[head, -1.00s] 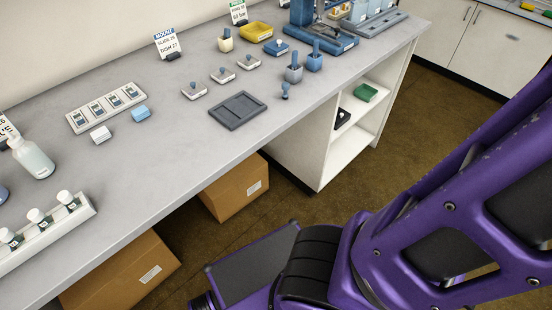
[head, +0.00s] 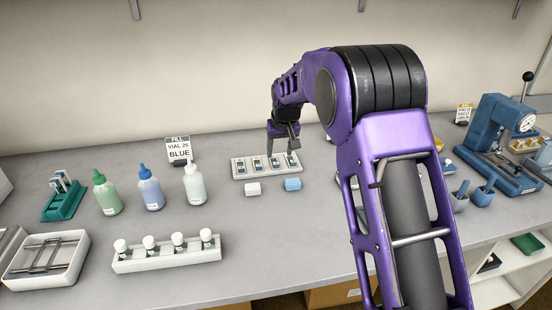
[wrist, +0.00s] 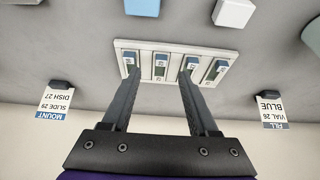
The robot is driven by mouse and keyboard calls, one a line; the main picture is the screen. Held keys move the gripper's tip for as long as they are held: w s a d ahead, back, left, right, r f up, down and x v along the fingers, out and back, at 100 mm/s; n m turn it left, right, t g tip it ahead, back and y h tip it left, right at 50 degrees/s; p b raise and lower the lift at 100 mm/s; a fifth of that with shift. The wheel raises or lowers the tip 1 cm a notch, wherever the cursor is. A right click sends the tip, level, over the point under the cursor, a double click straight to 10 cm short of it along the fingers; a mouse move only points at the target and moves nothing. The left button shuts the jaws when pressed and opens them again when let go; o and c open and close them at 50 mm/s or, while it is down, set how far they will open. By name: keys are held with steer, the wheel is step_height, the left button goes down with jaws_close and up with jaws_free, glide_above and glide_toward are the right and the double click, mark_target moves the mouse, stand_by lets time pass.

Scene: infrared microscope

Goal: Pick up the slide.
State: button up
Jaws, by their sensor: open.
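My gripper (head: 281,151) is open above the right half of the rack in the head view. In the wrist view my gripper (wrist: 158,73) has its two fingers spread, with one slide (wrist: 160,66) showing between the tips. The left fingertip overlaps an outer slide (wrist: 130,59) and the right one overlaps another (wrist: 192,64). I cannot tell whether they touch.
A white block (head: 252,189) and a blue block (head: 293,184) lie in front of the rack. Dropper bottles (head: 151,191) and a vial rack (head: 168,259) stand left. In the wrist view, a MOUNT sign (wrist: 53,103) and FILL sign (wrist: 272,109) flank the rack.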

mark_target(276, 163)
steer(key=x, duration=0.7)
steer(key=shift+w+a, duration=0.3)
steer(key=shift+w, duration=0.1)
jaws_close()
